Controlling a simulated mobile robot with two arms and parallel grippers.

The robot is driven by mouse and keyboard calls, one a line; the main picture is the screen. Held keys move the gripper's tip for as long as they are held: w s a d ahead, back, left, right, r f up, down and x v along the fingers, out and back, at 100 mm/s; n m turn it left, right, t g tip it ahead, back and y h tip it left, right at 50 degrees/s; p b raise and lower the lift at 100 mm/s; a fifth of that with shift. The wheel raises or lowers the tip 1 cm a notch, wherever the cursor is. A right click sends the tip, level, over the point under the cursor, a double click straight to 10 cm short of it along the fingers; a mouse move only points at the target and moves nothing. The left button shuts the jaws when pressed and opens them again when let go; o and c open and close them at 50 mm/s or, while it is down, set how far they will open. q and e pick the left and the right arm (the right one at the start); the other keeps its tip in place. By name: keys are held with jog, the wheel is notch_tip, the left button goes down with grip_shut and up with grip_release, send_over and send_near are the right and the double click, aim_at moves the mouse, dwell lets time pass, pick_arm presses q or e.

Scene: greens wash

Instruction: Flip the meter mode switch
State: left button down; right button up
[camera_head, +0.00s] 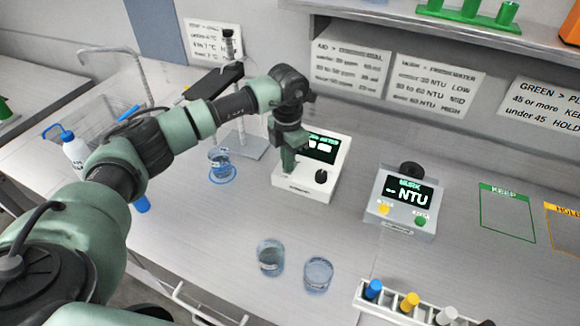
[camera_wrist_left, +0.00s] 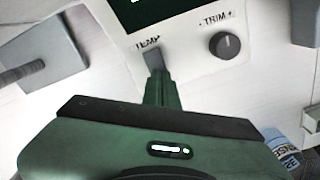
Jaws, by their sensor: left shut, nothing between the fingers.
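The white meter (camera_head: 308,187) stands on the bench with a dark display and a black knob (camera_head: 321,176) at its front right. In the left wrist view a small grey switch (camera_wrist_left: 153,62) sits on the meter's panel beside the label TEMP, left of the TRIM knob (camera_wrist_left: 225,45). My left gripper (camera_head: 287,168) points down at the left part of the meter's panel and hides the switch in the head view. Its closed fingertips (camera_wrist_left: 159,82) are right at the switch, empty; I cannot tell if they touch it. My right gripper is not in view.
A grey NTU meter (camera_head: 402,203) stands to the right. Two glass beakers (camera_head: 271,257) (camera_head: 318,274) stand in front, and another beaker (camera_head: 220,165) stands left near a stand (camera_head: 243,143). A white rack (camera_head: 395,306) with capped vials is at the front right.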

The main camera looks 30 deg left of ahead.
pick_arm(q)
jog(key=shift+s+f, duration=0.1)
jog(key=shift+f, duration=0.2)
jog(key=shift+r, duration=0.15)
jog(key=shift+r+p, duration=0.55)
jog(key=shift+r, duration=0.35)
jog(key=shift+r+p, duration=1.35)
jog(key=shift+r, duration=1.15)
jog(key=shift+r, duration=0.1)
